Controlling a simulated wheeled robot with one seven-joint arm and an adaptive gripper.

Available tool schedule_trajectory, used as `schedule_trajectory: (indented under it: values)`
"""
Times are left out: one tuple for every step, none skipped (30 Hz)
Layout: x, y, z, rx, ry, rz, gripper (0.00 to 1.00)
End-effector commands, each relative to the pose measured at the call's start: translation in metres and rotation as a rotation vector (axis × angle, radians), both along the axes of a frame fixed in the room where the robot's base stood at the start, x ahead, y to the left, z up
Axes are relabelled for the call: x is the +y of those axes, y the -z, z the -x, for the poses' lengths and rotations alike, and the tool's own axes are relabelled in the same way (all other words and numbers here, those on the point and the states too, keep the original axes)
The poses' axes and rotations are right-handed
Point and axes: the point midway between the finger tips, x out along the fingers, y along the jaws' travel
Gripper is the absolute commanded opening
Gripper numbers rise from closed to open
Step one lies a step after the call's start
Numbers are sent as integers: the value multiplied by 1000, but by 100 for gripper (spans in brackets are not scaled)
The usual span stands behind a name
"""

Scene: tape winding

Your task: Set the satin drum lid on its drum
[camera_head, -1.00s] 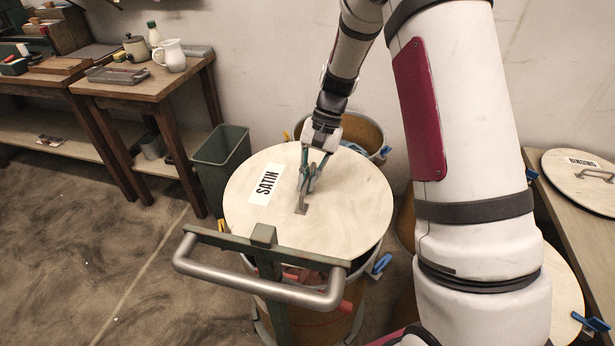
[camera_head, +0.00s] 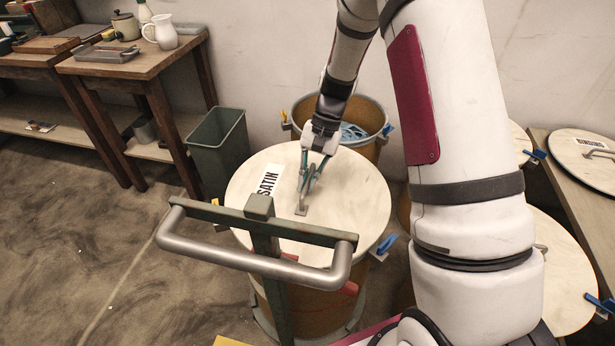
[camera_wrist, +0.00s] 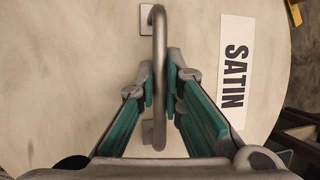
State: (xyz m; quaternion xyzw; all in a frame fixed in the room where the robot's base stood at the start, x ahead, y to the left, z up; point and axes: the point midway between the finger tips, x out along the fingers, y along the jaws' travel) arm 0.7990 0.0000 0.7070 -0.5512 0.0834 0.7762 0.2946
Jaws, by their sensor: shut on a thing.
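The satin drum lid (camera_head: 345,205) is a round pale disc with a white SATIN label (camera_head: 268,182). It lies over an ochre drum (camera_head: 310,312), covering most of its top. I cannot tell whether the lid touches the rim all around. My gripper (camera_head: 308,192) is shut on the lid's metal handle near the middle of the lid. In the wrist view the handle (camera_wrist: 159,40) runs between the two fingers, with the label to the right. The far rim of the drum is hidden under the lid.
A grey bar handle (camera_head: 250,262) on a green post stands in front of the drum. An open drum (camera_head: 367,108) with blue contents is behind. A green bin (camera_head: 220,150) is at left. A BINDING lid (camera_head: 590,160) lies on a bench at right.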

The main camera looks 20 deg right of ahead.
Motion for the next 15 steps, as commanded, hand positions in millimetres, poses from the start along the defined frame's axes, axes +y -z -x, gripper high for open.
schedule_trajectory:
  values:
    - [0,1,0,0,0,-1,0]
    - [0,1,0,-1,-1,-1,0]
    - [0,1,0,-1,-1,-1,0]
    - [0,1,0,-1,-1,-1,0]
    - [0,1,0,-1,-1,-1,0]
    - [0,1,0,-1,-1,-1,0]
    - [0,1,0,-2,0,0,0]
    - [0,1,0,-2,0,0,0]
    - [0,1,0,-2,0,0,0]
    - [0,1,0,-2,0,0,0]
    - [0,1,0,-2,0,0,15]
    - [0,1,0,-2,0,0,24]
    - [0,1,0,-2,0,0,31]
    - [0,1,0,0,0,-1,32]
    - [0,1,0,0,0,-1,32]
